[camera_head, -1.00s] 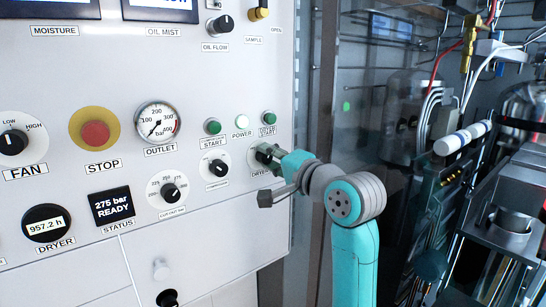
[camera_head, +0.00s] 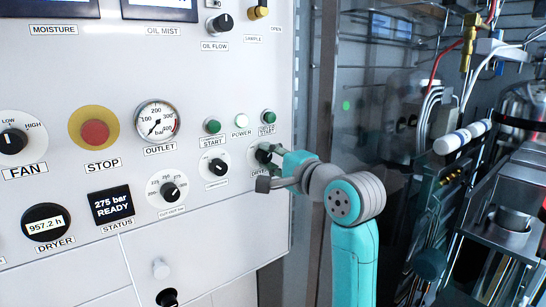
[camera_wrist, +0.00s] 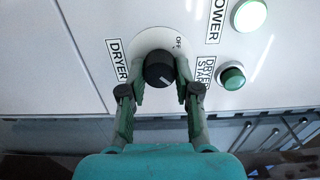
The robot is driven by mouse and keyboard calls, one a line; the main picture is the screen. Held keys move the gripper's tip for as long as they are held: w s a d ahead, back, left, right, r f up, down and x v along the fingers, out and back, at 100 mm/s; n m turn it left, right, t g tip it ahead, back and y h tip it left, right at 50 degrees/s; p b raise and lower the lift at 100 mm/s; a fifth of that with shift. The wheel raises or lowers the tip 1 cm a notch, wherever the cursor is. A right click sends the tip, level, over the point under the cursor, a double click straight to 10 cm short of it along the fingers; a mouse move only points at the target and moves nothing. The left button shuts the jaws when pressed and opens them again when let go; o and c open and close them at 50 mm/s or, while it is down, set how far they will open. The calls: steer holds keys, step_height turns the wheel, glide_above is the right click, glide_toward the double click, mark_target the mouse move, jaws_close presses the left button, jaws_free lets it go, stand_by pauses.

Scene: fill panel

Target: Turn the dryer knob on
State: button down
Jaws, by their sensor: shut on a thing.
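The dryer knob (camera_wrist: 159,69) is black with a white pointer line and sits on a round white dial plate marked OFF. The DRYER label (camera_wrist: 117,60) is beside it on the panel. My gripper (camera_wrist: 160,84) is shut on the knob, one finger on each side of it, in the wrist view. The pointer line is turned away from the OFF mark. In the head view the dryer knob (camera_head: 263,153) is partly hidden behind my gripper (camera_head: 270,158), which reaches it from the right.
The green dryer start button (camera_wrist: 232,77) and the lit power lamp (camera_wrist: 249,15) are close to the knob. The compressor knob (camera_head: 217,168) is left of my gripper. Pipes and machinery fill the right side.

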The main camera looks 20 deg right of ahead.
steer(key=shift+r, duration=0.2)
steer(key=c, duration=0.8)
jaws_free()
steer(key=shift+f, duration=0.1)
steer(key=v, duration=1.2)
steer(key=shift+s+d, duration=0.1)
